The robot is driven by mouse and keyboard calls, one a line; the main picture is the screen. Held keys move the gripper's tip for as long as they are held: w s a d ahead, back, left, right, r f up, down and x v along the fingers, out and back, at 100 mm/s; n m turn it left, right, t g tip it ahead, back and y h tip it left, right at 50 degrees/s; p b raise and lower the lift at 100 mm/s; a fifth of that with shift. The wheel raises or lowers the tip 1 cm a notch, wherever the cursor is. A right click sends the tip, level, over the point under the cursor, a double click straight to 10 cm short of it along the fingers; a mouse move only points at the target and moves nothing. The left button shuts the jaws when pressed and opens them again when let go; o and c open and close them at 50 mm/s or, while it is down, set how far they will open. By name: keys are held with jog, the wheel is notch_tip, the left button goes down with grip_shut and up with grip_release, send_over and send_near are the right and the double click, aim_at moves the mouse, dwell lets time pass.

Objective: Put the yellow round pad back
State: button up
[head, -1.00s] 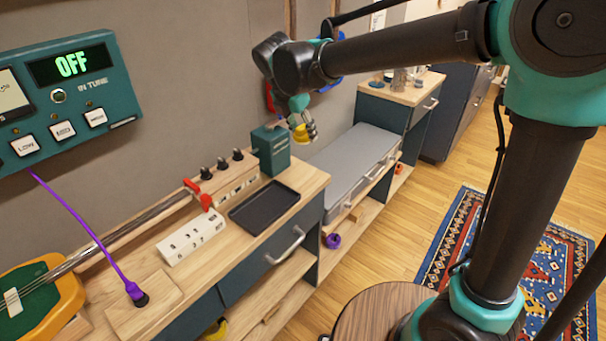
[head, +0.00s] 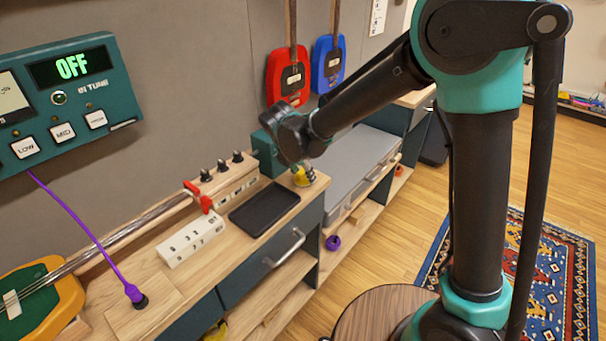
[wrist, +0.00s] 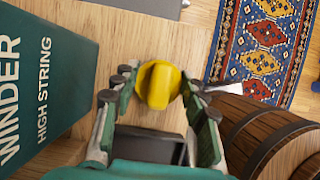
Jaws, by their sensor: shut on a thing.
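The yellow round pad (wrist: 158,84) sits between the two fingers of my gripper (wrist: 159,90) in the wrist view. My gripper is shut on it. In the head view the pad (head: 300,177) shows as a small yellow shape under my wrist, low over the right end of the wooden bench top (head: 318,181). I cannot tell whether it touches the wood. My wrist hides part of the gripper there.
A green winder box (wrist: 50,75) stands close at the left of my gripper. A black tray (head: 264,208), a white switch strip (head: 190,240) and a grey case (head: 356,160) are nearby. A wooden barrel (wrist: 262,135) shows at the wrist view's lower right.

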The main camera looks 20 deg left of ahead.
jog(key=o, duration=1.1)
jog(key=shift+f, duration=0.1)
